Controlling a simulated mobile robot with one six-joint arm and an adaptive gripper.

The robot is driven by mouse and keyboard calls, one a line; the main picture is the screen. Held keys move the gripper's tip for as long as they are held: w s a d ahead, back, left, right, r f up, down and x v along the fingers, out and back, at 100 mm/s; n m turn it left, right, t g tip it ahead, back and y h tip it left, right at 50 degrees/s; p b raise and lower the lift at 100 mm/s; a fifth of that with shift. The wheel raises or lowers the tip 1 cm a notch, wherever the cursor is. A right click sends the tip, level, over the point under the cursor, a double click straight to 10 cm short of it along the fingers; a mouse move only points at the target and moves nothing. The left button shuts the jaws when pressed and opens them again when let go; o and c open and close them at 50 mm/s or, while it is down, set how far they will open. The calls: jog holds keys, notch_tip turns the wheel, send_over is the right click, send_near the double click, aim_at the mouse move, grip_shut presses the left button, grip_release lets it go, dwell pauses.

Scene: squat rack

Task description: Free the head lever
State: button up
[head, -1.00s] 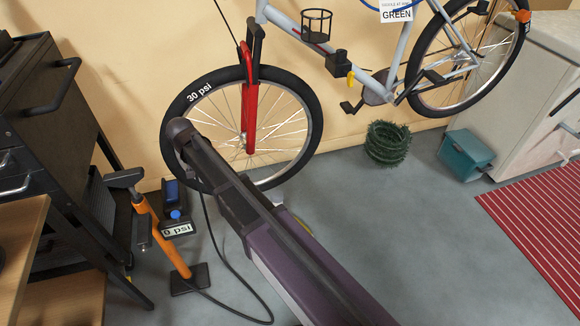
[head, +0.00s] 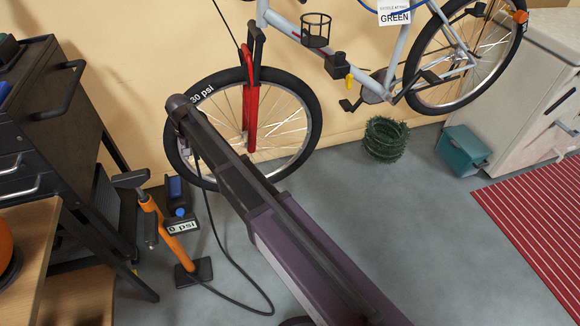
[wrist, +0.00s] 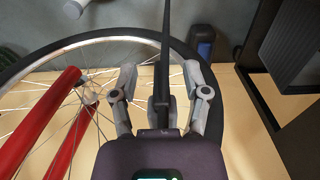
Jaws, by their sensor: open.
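The orange floor pump (head: 168,229) stands on the floor at left in the head view. Its black hose (head: 232,268) loops over the floor and rises toward the front wheel (head: 300,145), whose tyre is marked 30 psi. In the wrist view, my gripper (wrist: 160,75) is open, with one finger on each side of a slim black piece (wrist: 163,50). This looks like the hose end with the pump head; neither finger clearly grips it. I cannot make out the head lever. In the head view my own arm hides the gripper and the valve area.
The bicycle's red fork (head: 251,110) is close to the gripper. A black tool cart (head: 60,130) and wooden bench (head: 30,250) stand at left.

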jog(key=shift+r+p, duration=5.7)
jog(key=shift+r, duration=0.25)
jog(key=s+d+f+b, duration=0.2)
jog(key=d+f+b, duration=0.3)
jog(key=d, duration=0.5)
jog(key=s+d+f+m+b, duration=0.1)
jog(key=s+d+f+b, duration=0.2)
jog(key=d, duration=0.7)
jog(key=s+d+f+b, duration=0.2)
jog(key=d+f+b, duration=0.5)
jog(key=d, duration=0.4)
jog(key=shift+s+m, duration=0.25)
jog(key=shift+m, duration=0.15)
jog(key=shift+d, duration=0.1)
jog(key=s+d+m, duration=0.1)
jog(key=s+d, duration=0.9)
jog(key=d, duration=0.2)
notch_tip(320, 180, up, 30)
jog(key=p, duration=3)
jog(key=shift+w, duration=0.35)
jog(key=shift+r, duration=0.1)
